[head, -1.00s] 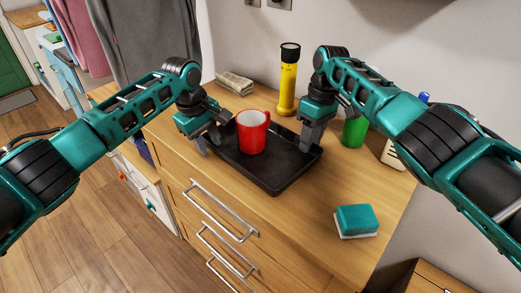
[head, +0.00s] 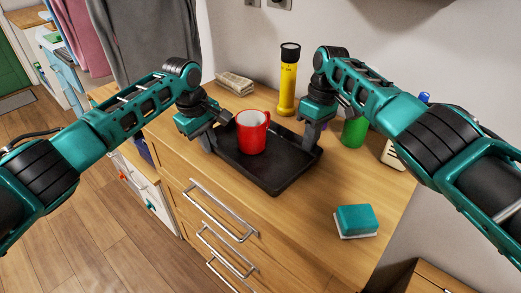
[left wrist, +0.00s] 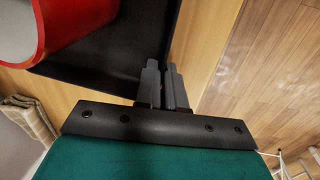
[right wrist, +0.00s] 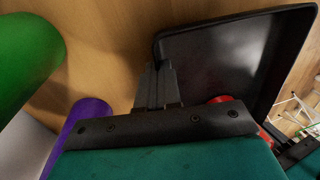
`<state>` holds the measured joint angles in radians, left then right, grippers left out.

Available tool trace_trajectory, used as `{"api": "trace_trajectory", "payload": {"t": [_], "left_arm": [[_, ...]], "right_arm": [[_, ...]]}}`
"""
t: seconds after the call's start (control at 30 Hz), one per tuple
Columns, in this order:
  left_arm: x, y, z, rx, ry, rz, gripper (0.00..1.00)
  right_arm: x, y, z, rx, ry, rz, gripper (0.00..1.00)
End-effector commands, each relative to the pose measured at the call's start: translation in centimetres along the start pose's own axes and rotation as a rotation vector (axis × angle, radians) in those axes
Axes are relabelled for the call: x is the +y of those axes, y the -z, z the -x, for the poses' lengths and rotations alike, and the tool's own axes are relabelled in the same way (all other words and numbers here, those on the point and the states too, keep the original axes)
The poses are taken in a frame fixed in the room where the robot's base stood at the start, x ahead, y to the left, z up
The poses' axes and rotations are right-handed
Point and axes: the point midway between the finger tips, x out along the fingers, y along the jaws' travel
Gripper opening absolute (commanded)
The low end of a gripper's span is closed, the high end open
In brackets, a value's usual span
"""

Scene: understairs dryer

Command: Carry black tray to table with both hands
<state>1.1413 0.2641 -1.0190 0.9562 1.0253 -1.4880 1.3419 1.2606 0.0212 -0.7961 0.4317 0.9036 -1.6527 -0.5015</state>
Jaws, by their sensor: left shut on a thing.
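The black tray (head: 275,182) is on the wooden dresser top; I cannot tell if it is slightly raised. A red mug (head: 252,132) stands upright in it. My left gripper (head: 208,143) is shut on the tray's left rim; the left wrist view shows its fingers (left wrist: 165,85) closed around the rim beside the mug. My right gripper (head: 313,140) is at the tray's right rim. In the right wrist view its fingers (right wrist: 158,85) are close together with the rim between them. The table is not clearly identifiable in view.
A teal sponge (head: 356,220) lies at front right. The dresser (head: 300,235) has drawer handles at its front. Wooden floor (head: 100,220) is free at left.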

Motion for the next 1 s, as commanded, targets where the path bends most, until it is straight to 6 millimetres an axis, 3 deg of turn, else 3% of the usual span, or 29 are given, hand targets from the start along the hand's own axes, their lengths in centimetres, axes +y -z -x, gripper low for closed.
{"api": "trace_trajectory", "payload": {"t": [0.37,0.8,1.0], "left_arm": [[0.1,0.0,0.7,0.001,-0.001,0.000,0.00],[0.8,0.0,4.5,0.001,0.000,0.001,0.00],[0.8,0.1,5.1,0.001,0.000,0.001,0.00]], "right_arm": [[-0.1,0.0,0.7,0.001,-0.001,0.000,0.00],[-0.7,0.0,4.5,0.001,-0.001,0.000,0.00],[-0.8,0.0,5.1,0.001,-0.001,-0.001,0.00]]}}
